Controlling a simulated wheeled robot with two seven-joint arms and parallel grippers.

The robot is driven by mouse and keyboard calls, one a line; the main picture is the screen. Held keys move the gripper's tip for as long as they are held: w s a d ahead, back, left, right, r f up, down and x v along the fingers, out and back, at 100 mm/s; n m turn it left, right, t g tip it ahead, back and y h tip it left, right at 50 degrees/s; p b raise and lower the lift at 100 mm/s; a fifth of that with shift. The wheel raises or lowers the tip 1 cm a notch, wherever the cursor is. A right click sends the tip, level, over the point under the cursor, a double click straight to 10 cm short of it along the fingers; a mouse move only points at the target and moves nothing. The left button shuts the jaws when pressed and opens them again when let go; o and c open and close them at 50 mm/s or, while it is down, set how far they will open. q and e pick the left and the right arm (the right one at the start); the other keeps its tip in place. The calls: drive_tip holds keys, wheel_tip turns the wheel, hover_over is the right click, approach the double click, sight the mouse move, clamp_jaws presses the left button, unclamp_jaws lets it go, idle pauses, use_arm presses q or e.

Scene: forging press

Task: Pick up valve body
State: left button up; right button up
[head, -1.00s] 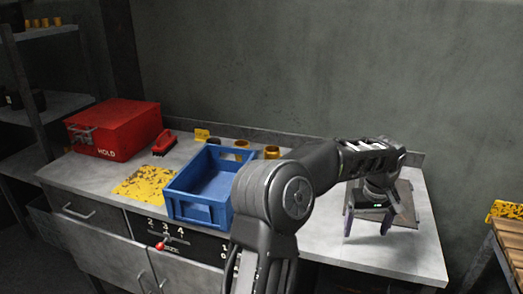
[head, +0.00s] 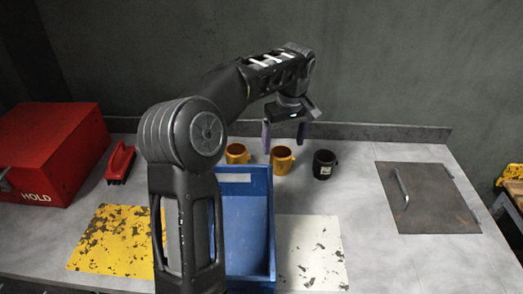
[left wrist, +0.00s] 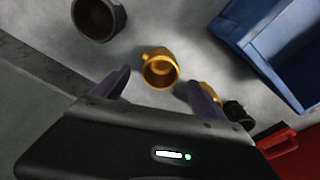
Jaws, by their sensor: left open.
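A gold valve body (head: 282,160), cup-shaped with a side stub, stands upright at the back of the bench. Another gold one (head: 237,153) stands to its left, and a black one (head: 324,164) with a pale label to its right. My left gripper (head: 284,139) is open and empty over the middle gold one. In the left wrist view, the middle gold valve body (left wrist: 160,70) shows between the open fingers, apart from both. The black one (left wrist: 98,16) is at upper left; the other gold one is partly hidden behind a finger. My right gripper is out of view.
A blue crate (head: 268,215) stands in front of the gold valve bodies, partly behind my arm. A yellow mat (head: 112,240) and a white worn mat (head: 312,252) flank it. A red HOLD box (head: 45,150), red brush (head: 120,162) and handled metal plate (head: 430,200) are also there.

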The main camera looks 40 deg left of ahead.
sight(280, 159)
use_arm(q)
drive_tip(key=shift+a, duration=0.25)
drive_tip(key=shift+d+r, duration=0.1)
drive_tip(key=shift+d, duration=0.2)
drive_tip(key=shift+a+f, duration=0.25)
drive_tip(key=shift+f, duration=0.5)
drive_tip(key=shift+w+f, duration=0.1)
drive_tip(key=shift+f, duration=0.5)
drive_tip(key=shift+w+a+f+p, duration=0.1)
drive_tip(key=shift+a+f+p, duration=0.1)
drive_tip(key=shift+f, duration=1.1)
drive_tip(key=shift+a+f+p, duration=0.15)
drive_tip(key=shift+f+p, duration=0.05)
drive_tip(key=shift+f, duration=1.1)
drive_tip(key=shift+r, duration=0.1)
drive_tip(key=c, duration=1.8)
